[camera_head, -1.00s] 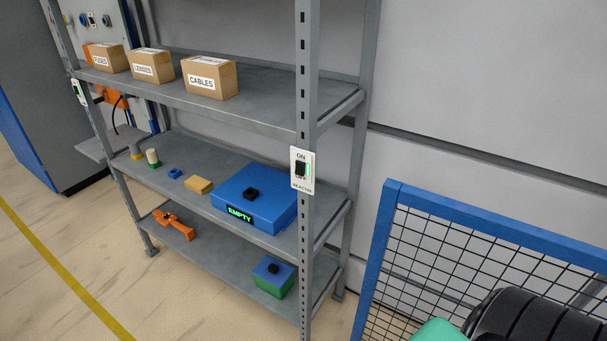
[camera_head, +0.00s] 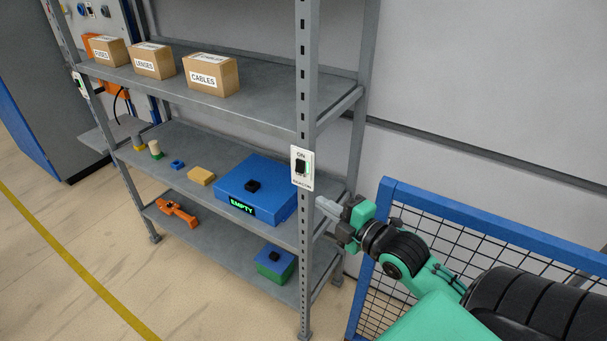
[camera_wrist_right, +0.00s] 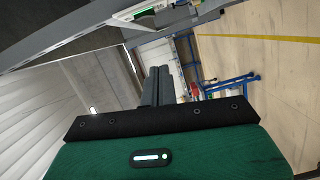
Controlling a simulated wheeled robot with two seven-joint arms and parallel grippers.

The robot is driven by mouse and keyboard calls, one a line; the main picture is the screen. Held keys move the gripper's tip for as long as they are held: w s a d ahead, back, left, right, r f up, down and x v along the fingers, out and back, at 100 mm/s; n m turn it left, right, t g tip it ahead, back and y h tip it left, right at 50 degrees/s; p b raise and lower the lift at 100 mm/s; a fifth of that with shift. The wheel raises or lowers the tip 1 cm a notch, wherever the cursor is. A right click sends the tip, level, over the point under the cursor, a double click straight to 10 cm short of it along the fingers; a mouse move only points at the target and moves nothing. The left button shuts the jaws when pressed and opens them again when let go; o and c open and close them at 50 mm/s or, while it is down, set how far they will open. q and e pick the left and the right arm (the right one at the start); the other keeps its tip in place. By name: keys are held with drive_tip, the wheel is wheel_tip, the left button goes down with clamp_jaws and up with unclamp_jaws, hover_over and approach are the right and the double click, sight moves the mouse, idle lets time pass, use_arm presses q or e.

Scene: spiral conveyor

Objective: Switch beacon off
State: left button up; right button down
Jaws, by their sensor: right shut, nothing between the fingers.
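The beacon switch (camera_head: 302,168) is a white plate with a black rocker and a lit green strip, fixed to the front right post of the shelf. Its label reads ON at the top and BEACON at the bottom. My right gripper (camera_head: 323,205) is shut and empty, just right of and below the switch plate, apart from it as far as I can tell. My left gripper is not in view.
The grey shelf holds cardboard boxes (camera_head: 211,75), a blue case (camera_head: 260,187) marked EMPTY, an orange tool (camera_head: 177,213) and a blue-green box (camera_head: 274,264). A blue-framed mesh fence (camera_head: 375,262) stands at right, behind my right arm. Floor is clear at left.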

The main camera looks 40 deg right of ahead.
sight(300, 167)
drive_tip(key=shift+s+a+r, duration=0.1)
drive_tip(key=shift+a+r, duration=0.05)
drive_tip(key=shift+r, duration=0.2)
drive_tip(key=shift+w+d+f+p, duration=0.15)
drive_tip(key=shift+w+d+p, duration=0.2)
drive_tip(key=shift+w+p, duration=1.05)
drive_tip(key=shift+w+d+f+p, duration=0.15)
drive_tip(key=shift+w+d+p, duration=0.25)
drive_tip(key=shift+w, duration=2)
drive_tip(key=shift+w+d+f+p, duration=0.15)
drive_tip(key=shift+w+d+p, duration=0.2)
drive_tip(key=shift+w+p, duration=1.05)
drive_tip(key=shift+w+b, duration=0.5)
drive_tip(key=shift+b, duration=0.1)
